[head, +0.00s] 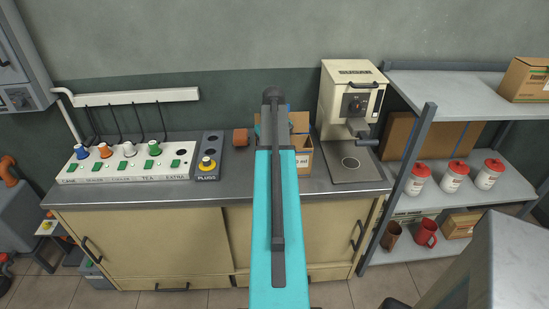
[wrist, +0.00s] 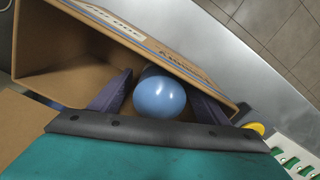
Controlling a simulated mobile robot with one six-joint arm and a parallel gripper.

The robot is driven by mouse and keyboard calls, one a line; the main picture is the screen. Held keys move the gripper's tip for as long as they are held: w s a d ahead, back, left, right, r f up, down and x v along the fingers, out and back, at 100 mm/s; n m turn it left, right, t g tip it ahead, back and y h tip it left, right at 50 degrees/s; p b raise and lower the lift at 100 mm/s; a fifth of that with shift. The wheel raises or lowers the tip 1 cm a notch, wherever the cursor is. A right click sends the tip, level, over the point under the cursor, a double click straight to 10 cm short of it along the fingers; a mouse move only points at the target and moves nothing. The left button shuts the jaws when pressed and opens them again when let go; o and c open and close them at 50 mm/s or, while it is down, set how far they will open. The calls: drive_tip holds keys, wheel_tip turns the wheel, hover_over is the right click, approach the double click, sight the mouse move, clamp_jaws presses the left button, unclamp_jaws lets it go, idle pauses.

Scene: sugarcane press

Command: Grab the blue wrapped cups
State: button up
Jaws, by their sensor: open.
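The blue wrapped cups (wrist: 159,98) show in the wrist view as a rounded, shiny light-blue end inside an open cardboard box (wrist: 150,33). My gripper (wrist: 158,100) is open, with one dark finger on each side of the blue end. I cannot tell whether either finger touches it. The rest of the cups is hidden. In the head view, the cardboard box (head: 304,160) stands on the counter behind my arm, which covers its left part. The cups and my gripper's fingertips cannot be made out there.
The box walls stand close around my gripper. On the counter (head: 225,180) are a control panel (head: 125,165) and plugs box (head: 208,160) at left, and a cream machine (head: 350,105) at right. A metal shelf (head: 450,95) with red-lidded jars (head: 453,178) stands further right.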

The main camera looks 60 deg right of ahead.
drive_tip(key=c, duration=1.2)
drive_tip(key=shift+r+b, duration=1.3)
drive_tip(key=shift+r, duration=7.7)
